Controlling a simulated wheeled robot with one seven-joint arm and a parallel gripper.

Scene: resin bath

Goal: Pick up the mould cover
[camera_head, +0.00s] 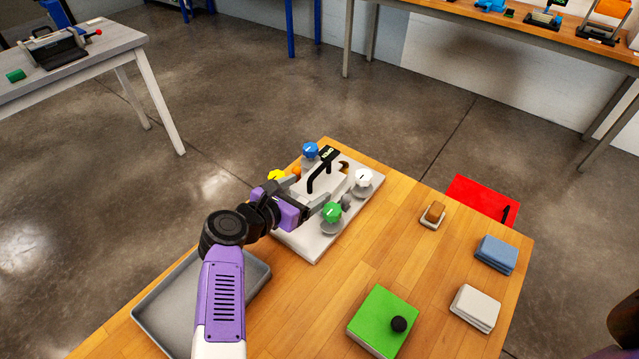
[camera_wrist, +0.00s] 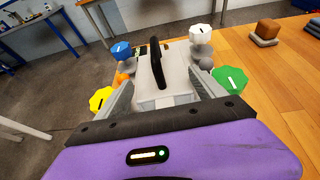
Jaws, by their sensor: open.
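The mould cover (camera_head: 338,184), as I take it, is a pale block with a black arched handle (camera_head: 311,182). It sits on a white base plate (camera_head: 313,247) among blue, white, green and yellow knobs. In the wrist view the cover (camera_wrist: 172,97) is straight ahead, its handle (camera_wrist: 157,65) rising from the top. My gripper (camera_head: 306,193) is open, with its fingers spread at the cover's near end, one to each side. In the wrist view the gripper (camera_wrist: 166,92) has nothing held between its fingers. I cannot tell whether the fingers touch the cover.
A grey tray (camera_head: 146,315) lies at the wooden table's left. A green block with a black knob (camera_head: 382,318), blue cloths (camera_head: 496,254), white cloths (camera_head: 475,307) and a brown block on a small pad (camera_head: 434,212) stand right. The wood between is clear.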

